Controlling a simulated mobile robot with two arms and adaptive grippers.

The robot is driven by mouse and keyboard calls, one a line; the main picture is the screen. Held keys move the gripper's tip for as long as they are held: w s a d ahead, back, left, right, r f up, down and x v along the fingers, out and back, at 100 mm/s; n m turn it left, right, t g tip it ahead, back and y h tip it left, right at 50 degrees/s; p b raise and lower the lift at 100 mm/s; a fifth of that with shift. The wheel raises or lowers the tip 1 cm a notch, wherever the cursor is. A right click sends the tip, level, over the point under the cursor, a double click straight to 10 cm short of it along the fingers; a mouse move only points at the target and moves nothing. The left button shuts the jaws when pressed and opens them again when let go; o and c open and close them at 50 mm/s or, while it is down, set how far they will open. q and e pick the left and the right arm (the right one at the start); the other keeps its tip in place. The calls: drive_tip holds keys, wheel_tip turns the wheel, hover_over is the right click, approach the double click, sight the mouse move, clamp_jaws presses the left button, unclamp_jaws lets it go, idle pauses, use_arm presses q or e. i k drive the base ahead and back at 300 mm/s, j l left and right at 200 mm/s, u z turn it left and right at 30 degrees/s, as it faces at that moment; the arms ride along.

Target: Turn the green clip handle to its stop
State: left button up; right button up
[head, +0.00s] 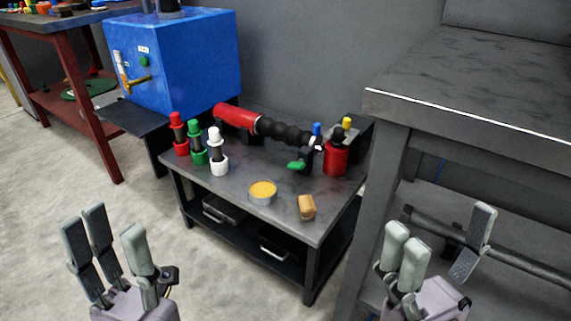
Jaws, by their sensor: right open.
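A small green clip handle (297,165) shows on the low dark table (240,211), near the right end of a black ribbed arm (285,134) and left of a red cylinder (335,159). Its exact angle is too small to tell. My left gripper (112,241) is at the lower left, in front of the table, with its fingers spread and empty. My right gripper (440,243) is at the lower right, open and empty, in front of the grey bench. Both are well apart from the handle.
Red (178,134), green (197,143) and white (217,152) capped pieces stand on the low table's left side. A yellow-filled dish (262,193) and a tan block (306,207) lie near its front. A taller grey bench (470,99) closes the right side; a blue box (185,62) stands behind left.

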sight(300, 164)
drive_tip(key=i+j, duration=0.75)
drive_tip(key=i+l+z, duration=0.05)
drive_tip(key=i, duration=0.05)
